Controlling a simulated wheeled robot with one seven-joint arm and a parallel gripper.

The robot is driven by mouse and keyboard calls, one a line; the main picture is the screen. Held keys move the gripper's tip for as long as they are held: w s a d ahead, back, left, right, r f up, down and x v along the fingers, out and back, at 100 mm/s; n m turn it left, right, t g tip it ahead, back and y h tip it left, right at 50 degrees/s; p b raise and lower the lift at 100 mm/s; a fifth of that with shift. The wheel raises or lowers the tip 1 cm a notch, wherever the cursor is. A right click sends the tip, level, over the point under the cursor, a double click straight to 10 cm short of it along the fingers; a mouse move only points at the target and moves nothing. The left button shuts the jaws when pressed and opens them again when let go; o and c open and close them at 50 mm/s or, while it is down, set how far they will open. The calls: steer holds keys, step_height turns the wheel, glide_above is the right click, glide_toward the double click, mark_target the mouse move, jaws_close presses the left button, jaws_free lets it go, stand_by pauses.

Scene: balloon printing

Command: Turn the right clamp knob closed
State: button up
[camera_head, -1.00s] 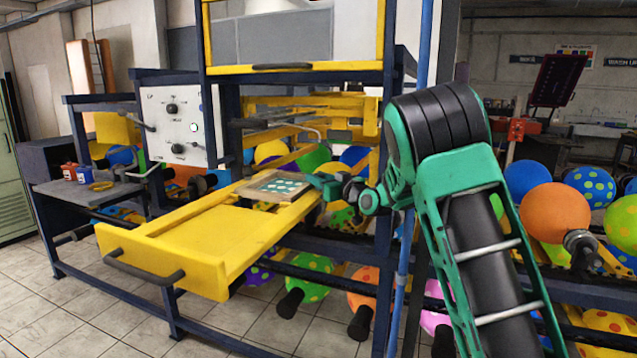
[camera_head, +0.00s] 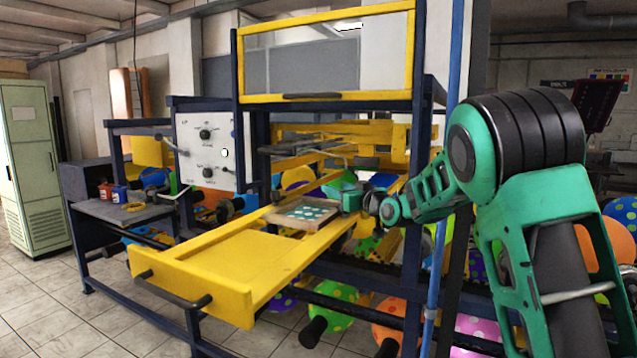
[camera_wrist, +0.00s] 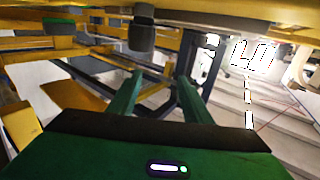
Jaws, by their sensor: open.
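My green gripper (camera_head: 352,192) is at the right edge of the pulled-out yellow drawer (camera_head: 218,262), close beside the framed print plate (camera_head: 303,214) with pale dots. In the wrist view my two green fingers (camera_wrist: 158,90) are spread apart with nothing between them. A dark round knob (camera_wrist: 143,33) hangs under a yellow frame edge, beyond the fingertips and apart from them. A second dark knob-like piece (camera_wrist: 58,24) is farther left. I cannot tell for sure which is the right clamp knob. The clamp knobs cannot be made out in the head view.
A blue post (camera_head: 443,180) stands close to my arm. The dark machine frame (camera_head: 425,90) and yellow bars surround the drawer. A white control panel (camera_head: 206,150) is at left. Balloons crowd below and behind. Tiled floor (camera_head: 40,290) is free at front left.

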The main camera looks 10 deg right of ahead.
steer(key=s+a+r, duration=0.4)
steer(key=a+r, duration=0.1)
steer(key=a, duration=0.2)
steer(key=shift+s, duration=0.15)
steer(key=shift+d+f, duration=0.1)
